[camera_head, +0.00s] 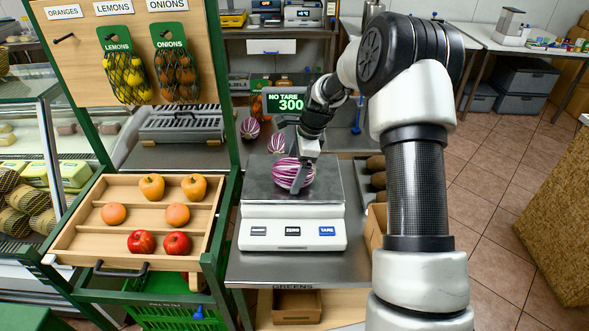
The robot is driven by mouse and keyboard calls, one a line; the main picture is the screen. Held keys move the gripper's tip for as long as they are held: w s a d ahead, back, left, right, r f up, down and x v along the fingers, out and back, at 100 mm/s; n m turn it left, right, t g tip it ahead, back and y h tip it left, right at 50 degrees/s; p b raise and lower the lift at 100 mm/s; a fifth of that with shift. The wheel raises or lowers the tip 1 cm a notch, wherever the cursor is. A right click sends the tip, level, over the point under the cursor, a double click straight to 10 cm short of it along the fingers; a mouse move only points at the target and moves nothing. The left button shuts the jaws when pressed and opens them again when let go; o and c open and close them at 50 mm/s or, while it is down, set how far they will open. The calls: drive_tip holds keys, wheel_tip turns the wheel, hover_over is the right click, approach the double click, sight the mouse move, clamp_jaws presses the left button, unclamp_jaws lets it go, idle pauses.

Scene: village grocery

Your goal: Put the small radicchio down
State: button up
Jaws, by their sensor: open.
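A purple-and-white striped radicchio (283,172) rests on the plate of the white scale (292,229). My gripper (299,176) reaches down over it from behind and the right. Its jaws are open, with a finger in front of the radicchio's right part; the other finger is hard to make out. The scale's display (291,103) reads "NO TARE 300". Two more striped radicchios, one at the back left (250,128) and one partly hidden (276,143), lie behind the scale. I cannot tell the sizes apart surely.
A wooden tray (82,226) at the left holds peppers, orange fruits and red fruits in rows. Nets of lemons (124,77) and onions (175,75) hang above it. Brown produce and a cardboard box (375,228) stand right of the scale. The scale plate's left part is clear.

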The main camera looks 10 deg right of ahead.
drive_tip(key=v, duration=1.2)
drive_tip(key=s+a+r+n+t+h, duration=0.1)
drive_tip(key=s+a+r+n, duration=0.1)
drive_tip(key=s+r+n, duration=0.7)
drive_tip(key=s+r+n+t+h, duration=0.25)
drive_tip(key=s+n, duration=0.75)
drive_tip(key=s, duration=1.4)
drive_tip(key=shift+y, duration=0.45)
drive_tip(key=shift+s+a+r+p, duration=0.1)
drive_tip(key=shift+a+r+p, duration=0.05)
drive_tip(key=shift+r+p, duration=0.95)
drive_tip(key=shift+s+a+r+p, duration=0.1)
drive_tip(key=shift+a+r+p, duration=0.1)
drive_tip(key=shift+r+p, duration=0.85)
